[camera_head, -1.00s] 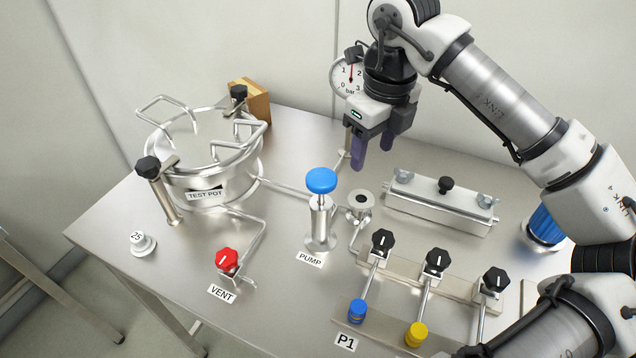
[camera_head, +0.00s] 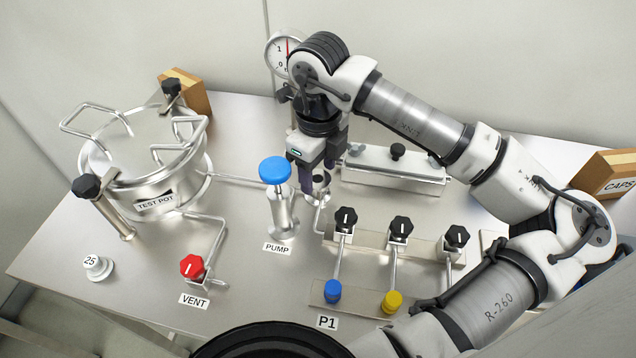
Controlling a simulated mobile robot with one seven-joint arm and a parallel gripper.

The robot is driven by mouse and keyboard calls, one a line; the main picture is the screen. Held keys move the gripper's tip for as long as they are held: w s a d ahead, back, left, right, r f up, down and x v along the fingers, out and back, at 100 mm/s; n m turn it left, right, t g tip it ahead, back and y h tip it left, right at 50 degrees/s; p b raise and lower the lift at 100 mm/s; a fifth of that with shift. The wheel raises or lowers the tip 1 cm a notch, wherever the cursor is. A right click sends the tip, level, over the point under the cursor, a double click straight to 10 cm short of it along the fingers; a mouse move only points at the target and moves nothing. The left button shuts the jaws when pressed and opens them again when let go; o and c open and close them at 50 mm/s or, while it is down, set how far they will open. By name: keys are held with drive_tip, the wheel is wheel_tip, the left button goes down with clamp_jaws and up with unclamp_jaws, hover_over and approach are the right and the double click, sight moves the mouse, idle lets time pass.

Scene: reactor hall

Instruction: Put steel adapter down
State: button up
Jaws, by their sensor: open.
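My gripper (camera_head: 319,180) points down with its purple fingers apart. It is at the small round steel fitting (camera_head: 318,194) behind the valves, right of the pump; the fingers partly hide this fitting. I cannot tell whether they touch it. No adapter can be made out in the jaws. A small round steel piece (camera_head: 98,268) with a white top marked 25 stands upright at the table's left front, far from my gripper. I cannot tell which of these steel pieces, if either, is the adapter.
The blue-topped pump (camera_head: 281,209) stands close left of my gripper. A steel block (camera_head: 392,167) is to the right, black-knobbed valves (camera_head: 400,229) in front. The test pot (camera_head: 150,165) and red vent valve (camera_head: 192,267) are left. Bare table (camera_head: 135,285) lies around the 25 piece.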

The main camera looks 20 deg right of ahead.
sight(319, 178)
drive_tip(key=shift+f+p, duration=0.7)
drive_tip(key=shift+f, duration=1.45)
drive_tip(key=shift+w, duration=0.1)
drive_tip(key=c, duration=0.9)
drive_tip(key=shift+r, duration=0.15)
wheel_tip(319, 178, up, 20)
drive_tip(key=b, duration=0.3)
drive_tip(key=shift+b, duration=0.4)
